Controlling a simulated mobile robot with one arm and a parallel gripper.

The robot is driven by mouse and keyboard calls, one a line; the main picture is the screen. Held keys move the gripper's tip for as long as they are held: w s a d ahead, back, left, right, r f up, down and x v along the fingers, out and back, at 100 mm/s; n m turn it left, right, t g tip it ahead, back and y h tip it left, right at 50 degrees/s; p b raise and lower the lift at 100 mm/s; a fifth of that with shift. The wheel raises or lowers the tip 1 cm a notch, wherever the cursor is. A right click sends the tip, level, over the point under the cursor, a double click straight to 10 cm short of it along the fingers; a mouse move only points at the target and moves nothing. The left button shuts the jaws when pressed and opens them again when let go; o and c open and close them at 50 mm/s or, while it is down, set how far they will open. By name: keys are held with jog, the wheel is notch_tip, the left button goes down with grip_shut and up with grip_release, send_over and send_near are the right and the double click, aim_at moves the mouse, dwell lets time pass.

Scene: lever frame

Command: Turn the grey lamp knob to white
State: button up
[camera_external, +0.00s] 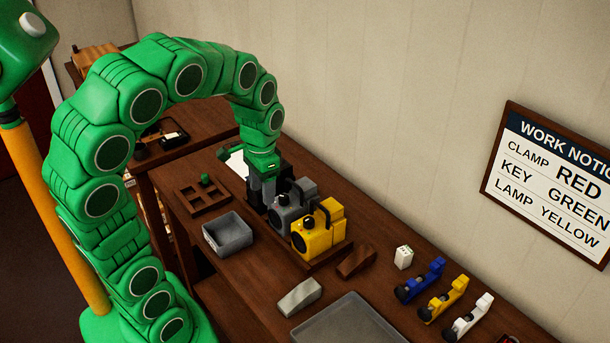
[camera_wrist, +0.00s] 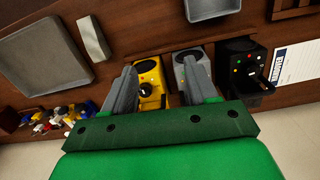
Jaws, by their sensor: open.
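The grey lamp unit (camera_external: 287,211) stands on the workbench between the yellow unit (camera_external: 318,236) and my gripper (camera_external: 264,187) in the external view. In the wrist view, the grey unit (camera_wrist: 181,70) has small coloured dots on its top. My right finger covers part of it, and I cannot make out its knob or setting there. My gripper (camera_wrist: 160,72) is open, with its fingers pointing down toward the row of units. The yellow unit (camera_wrist: 147,70), with a dark round knob, shows between the fingers. I cannot tell whether any finger touches a unit.
A black unit (camera_wrist: 237,62) stands right of the grey one in the wrist view. A grey bin (camera_external: 228,235) and wooden tray (camera_external: 196,211) lie left of the row. Blue, yellow and white clamps stand right. The wall notice (camera_external: 553,178) reads "LAMP YELLOW".

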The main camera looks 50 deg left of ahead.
jog(key=s+d, duration=0.3)
jog(key=s, duration=0.5)
jog(key=s+d+g, duration=0.1)
jog(key=s+d, duration=0.2)
jog(key=s, duration=0.6)
jog(key=shift+s+d+n, duration=0.3)
jog(key=shift+d, duration=0.05)
jog(key=shift+w+d, duration=0.1)
jog(key=shift+w, duration=0.05)
jog(key=c, duration=0.3)
jog(key=m+t, duration=0.2)
jog(key=m, duration=0.1)
send_over(284, 196)
notch_tip(284, 196, down, 2)
jog(key=shift+d+f, duration=0.1)
jog(key=shift+f, duration=4.1)
